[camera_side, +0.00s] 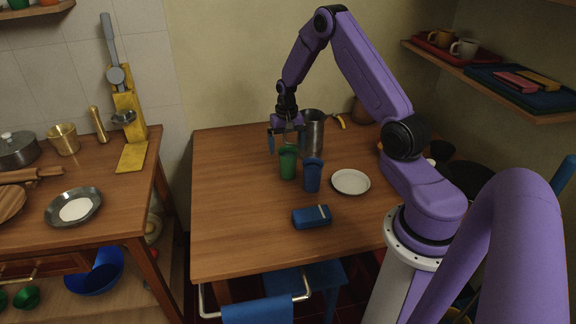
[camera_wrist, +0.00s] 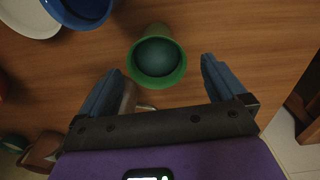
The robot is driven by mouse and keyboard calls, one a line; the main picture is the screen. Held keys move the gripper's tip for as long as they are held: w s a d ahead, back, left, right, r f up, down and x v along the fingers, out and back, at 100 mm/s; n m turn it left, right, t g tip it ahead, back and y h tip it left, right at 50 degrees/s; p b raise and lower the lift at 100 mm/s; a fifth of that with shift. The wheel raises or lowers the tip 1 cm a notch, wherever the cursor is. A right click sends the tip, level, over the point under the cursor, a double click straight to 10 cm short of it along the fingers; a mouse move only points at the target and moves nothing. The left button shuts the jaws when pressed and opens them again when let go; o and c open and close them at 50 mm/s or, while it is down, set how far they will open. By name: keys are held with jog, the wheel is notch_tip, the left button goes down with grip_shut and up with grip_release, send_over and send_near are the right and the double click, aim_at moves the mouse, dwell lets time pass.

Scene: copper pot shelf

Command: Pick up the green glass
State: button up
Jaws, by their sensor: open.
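The green glass (camera_side: 288,163) stands upright on the wooden table in the side view, just left of a blue glass (camera_side: 312,175). In the wrist view the green glass (camera_wrist: 157,62) is seen from above, with its rim ahead of the fingertips and roughly midway between them. My gripper (camera_side: 284,143) is above and just behind the green glass in the side view. In the wrist view my gripper (camera_wrist: 160,72) has its two blue fingers wide apart with nothing held. The blue glass shows partly at the top left of the wrist view (camera_wrist: 80,10).
A metal pitcher (camera_side: 313,132) stands close behind my gripper. A white plate (camera_side: 350,182) lies right of the blue glass. A blue box-like item (camera_side: 312,217) lies nearer the front edge. The left part of the table (camera_side: 228,190) is clear.

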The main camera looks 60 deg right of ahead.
aim_at(288, 164)
jog(key=shift+s+f, duration=0.15)
jog(key=shift+f, duration=1.2)
jog(key=shift+s+f, duration=0.1)
jog(key=shift+f, duration=1.2)
jog(key=c, duration=1.3)
